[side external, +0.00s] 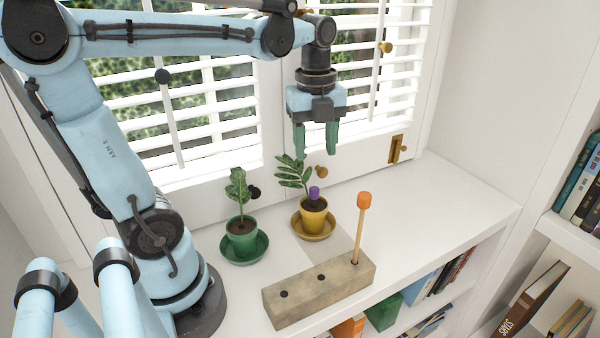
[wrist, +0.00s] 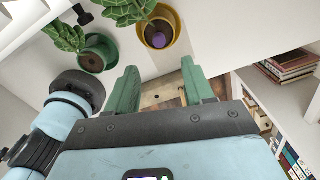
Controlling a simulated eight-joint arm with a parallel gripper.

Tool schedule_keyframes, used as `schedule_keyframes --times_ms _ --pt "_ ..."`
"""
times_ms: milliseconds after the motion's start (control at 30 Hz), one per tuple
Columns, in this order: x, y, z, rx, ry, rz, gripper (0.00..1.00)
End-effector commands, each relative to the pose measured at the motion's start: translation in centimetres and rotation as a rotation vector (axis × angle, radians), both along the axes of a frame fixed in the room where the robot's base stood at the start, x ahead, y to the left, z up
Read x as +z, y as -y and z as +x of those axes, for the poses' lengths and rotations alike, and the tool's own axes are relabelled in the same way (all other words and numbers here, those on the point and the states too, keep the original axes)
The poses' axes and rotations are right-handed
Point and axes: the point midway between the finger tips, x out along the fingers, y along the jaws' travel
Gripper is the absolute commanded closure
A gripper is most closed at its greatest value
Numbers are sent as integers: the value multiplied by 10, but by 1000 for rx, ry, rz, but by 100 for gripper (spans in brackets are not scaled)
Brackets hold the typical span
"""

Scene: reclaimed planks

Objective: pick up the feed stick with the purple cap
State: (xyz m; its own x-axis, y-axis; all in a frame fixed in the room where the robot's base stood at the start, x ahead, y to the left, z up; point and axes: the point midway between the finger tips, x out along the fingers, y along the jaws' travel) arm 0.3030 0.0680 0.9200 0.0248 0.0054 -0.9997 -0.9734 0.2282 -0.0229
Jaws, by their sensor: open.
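The feed stick's purple cap (side external: 314,192) shows above the rim of the yellow pot (side external: 313,217), beside a leafy plant. Its lower part is hidden in the pot. In the wrist view the purple cap (wrist: 158,40) shows from above inside the yellow pot (wrist: 174,48). My gripper (side external: 316,152) is open and empty, with its green fingers pointing down, above the windowsill side of the shelf and higher than the cap. In the wrist view my gripper (wrist: 158,78) has its fingers apart, and the cap lies beyond their tips.
A wooden block (side external: 318,289) with holes stands at the front edge, with an orange-capped stick (side external: 362,225) upright in its right end. A green pot (side external: 242,233) with a plant sits left of the yellow one. The white top (side external: 430,218) is clear at right.

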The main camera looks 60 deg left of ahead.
Motion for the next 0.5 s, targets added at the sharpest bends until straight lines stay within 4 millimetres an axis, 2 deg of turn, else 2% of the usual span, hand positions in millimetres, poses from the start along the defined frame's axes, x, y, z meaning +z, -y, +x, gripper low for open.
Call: schedule_keyframes --times_ms 233,500 --pt "-4 -4 0 -86 -27 -5 48" --pt "-40 -3 1 -85 -26 -4 48"
